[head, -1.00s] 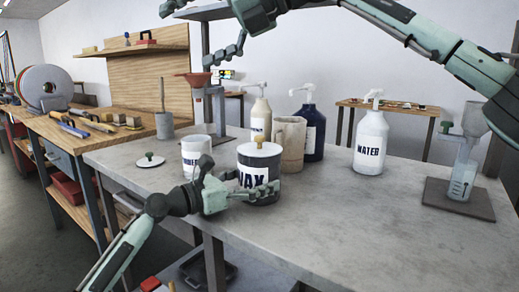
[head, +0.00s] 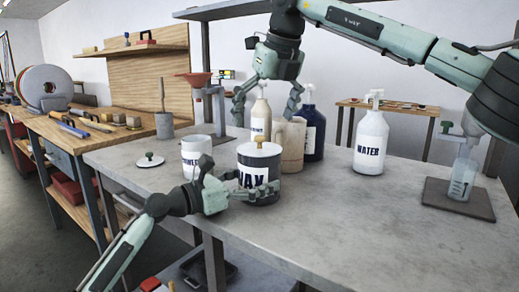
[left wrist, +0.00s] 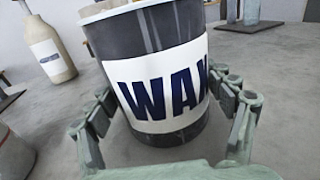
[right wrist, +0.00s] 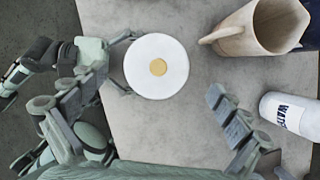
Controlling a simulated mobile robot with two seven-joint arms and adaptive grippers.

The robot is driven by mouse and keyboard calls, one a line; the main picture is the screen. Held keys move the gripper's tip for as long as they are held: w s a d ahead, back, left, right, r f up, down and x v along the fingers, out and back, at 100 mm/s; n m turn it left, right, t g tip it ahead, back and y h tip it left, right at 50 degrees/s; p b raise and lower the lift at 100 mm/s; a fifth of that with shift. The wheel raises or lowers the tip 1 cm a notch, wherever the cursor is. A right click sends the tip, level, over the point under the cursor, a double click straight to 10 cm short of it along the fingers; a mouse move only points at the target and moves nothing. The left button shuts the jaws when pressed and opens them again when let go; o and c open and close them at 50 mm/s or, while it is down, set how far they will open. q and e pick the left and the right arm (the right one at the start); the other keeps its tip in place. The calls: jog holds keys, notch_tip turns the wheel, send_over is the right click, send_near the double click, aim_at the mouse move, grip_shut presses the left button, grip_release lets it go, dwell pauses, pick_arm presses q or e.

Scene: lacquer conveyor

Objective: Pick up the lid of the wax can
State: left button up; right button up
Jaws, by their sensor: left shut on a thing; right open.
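The wax can (head: 268,168) is dark with a white WAX label and stands upright on the grey table. Its round white lid (head: 262,150) with a yellow knob sits on top; in the right wrist view the lid (right wrist: 145,80) shows from above. My left gripper (head: 232,192) is shut around the can's lower side, and the left wrist view shows its fingers on both sides of the can (left wrist: 170,95). My right gripper (head: 266,106) is open and empty, pointing down above the lid and apart from it.
A white can (head: 197,152) stands left of the wax can, with a small lid (head: 149,160) on the table. A beige jug (head: 291,147), a pump bottle (head: 262,120) and a dark blue bottle (head: 310,130) stand close behind. A water bottle (head: 370,145) is farther right.

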aim_at(260, 136)
jog(key=x, duration=0.5)
jog(key=shift+s+f, duration=0.1)
jog(key=shift+c, duration=0.6)
